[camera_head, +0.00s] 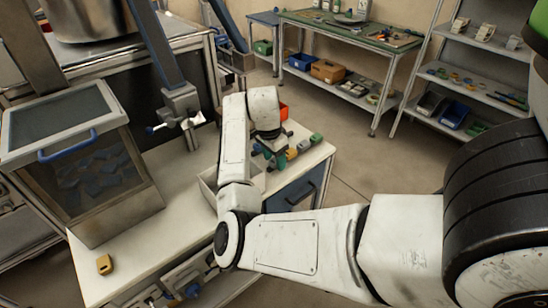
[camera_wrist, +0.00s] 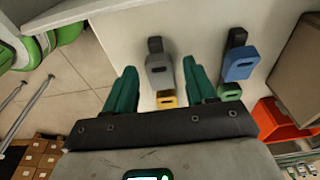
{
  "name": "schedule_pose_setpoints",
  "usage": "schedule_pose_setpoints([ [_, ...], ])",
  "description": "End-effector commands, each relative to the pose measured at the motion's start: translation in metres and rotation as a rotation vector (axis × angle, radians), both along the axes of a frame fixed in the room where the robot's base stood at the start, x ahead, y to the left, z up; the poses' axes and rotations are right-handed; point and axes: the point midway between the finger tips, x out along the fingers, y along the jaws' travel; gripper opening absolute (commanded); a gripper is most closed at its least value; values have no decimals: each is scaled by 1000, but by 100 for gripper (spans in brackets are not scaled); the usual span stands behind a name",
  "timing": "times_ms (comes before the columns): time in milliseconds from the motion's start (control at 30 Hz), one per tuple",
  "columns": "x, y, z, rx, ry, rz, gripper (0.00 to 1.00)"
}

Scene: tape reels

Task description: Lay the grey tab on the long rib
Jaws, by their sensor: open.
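The grey tab (camera_wrist: 159,72) lies on the pale worktop in the wrist view, in the gap between my fingers. A dark bar (camera_wrist: 155,45) shows at its upper end and a yellow tab (camera_wrist: 166,99) at its lower end. My gripper (camera_wrist: 160,66) is open, with one green finger on each side of the grey tab; I see no clear contact. In the head view my gripper (camera_head: 276,158) is low over the worktop's right end, and the grey tab is not clearly visible there. I cannot tell whether either dark bar is the long rib.
To the right in the wrist view are a blue tab (camera_wrist: 240,65), another dark bar (camera_wrist: 237,37) and a green tab (camera_wrist: 229,91). An orange bin (camera_wrist: 280,121) stands beyond. In the head view, another yellow tab (camera_head: 105,264) lies on open worktop near a clear-sided box (camera_head: 140,190).

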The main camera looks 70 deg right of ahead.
Motion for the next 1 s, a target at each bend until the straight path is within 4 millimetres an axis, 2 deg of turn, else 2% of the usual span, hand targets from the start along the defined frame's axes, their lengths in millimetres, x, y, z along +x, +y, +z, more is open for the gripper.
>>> schedule_pose_setpoints([
  [133, 1, 0, 7, -2, -1, -1, 56],
  [233, 2, 2, 21, -3, -4, -1, 56],
  [700, 9, 14, 110, -1, -4, 0, 56],
  [1000, 9, 15, 122, 0, 0, -1, 56],
])
